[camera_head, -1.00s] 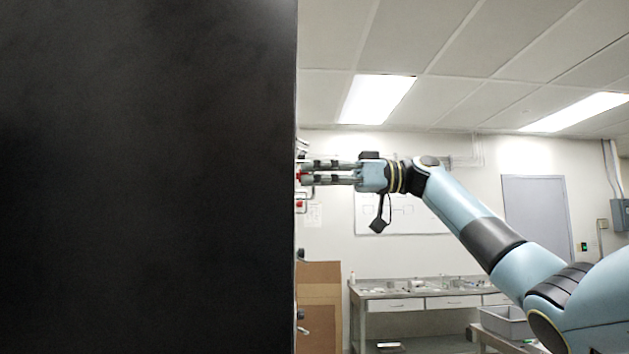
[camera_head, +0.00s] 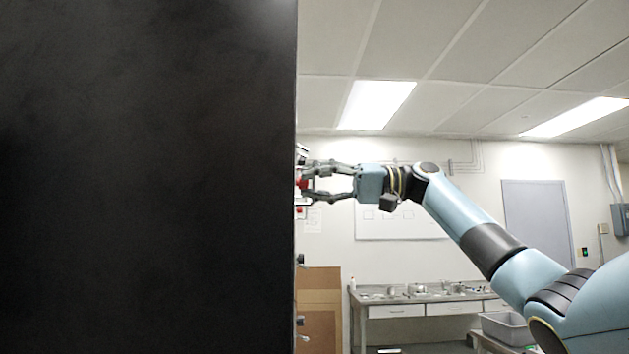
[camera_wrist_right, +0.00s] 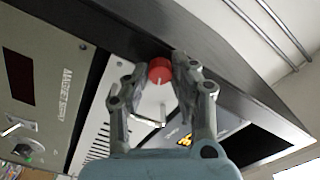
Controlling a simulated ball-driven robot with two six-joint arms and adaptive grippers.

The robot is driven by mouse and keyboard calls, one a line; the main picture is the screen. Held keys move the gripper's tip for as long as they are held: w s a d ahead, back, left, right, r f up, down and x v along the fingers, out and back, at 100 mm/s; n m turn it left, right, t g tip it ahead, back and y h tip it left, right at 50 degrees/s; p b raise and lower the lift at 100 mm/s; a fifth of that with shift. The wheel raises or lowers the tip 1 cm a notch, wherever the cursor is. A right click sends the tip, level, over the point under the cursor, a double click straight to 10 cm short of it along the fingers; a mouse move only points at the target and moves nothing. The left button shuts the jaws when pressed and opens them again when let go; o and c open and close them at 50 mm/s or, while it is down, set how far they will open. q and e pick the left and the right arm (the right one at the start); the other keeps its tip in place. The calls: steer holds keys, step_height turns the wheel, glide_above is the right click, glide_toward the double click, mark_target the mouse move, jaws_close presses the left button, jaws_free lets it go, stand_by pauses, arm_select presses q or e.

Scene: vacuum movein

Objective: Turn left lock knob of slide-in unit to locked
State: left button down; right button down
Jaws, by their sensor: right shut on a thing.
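The red lock knob (camera_wrist_right: 159,70) sits between the two fingertips of my right gripper (camera_wrist_right: 158,76) in the right wrist view. The gripper is shut on the knob. The slide-in unit (camera_wrist_right: 98,130) has a pale slotted panel with a metal handle (camera_wrist_right: 147,122) below the knob. In the head view the right gripper (camera_head: 307,184) reaches the rack's front edge from the right, its fingers one above the other, with a bit of the red knob (camera_head: 301,184) at the tips. The unit's front is seen only edge-on there. My left gripper is not in view.
A large black rack side (camera_head: 150,180) fills the left of the head view. In the wrist view another panel (camera_wrist_right: 40,90) with a dark display lies at the left, and a dark frame bar (camera_wrist_right: 225,75) runs beside the fingers. A bench (camera_head: 420,300) stands far back.

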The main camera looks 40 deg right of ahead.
steer(key=shift+r+m+p, duration=0.15)
steer(key=shift+m+p, duration=0.5)
steer(key=shift+m, duration=1.55)
steer(key=c, duration=1.1)
jaws_free()
steer(key=shift+d, duration=0.1)
steer(key=v, duration=1.2)
steer(key=shift+w+d, duration=0.1)
steer(key=shift+f, duration=0.2)
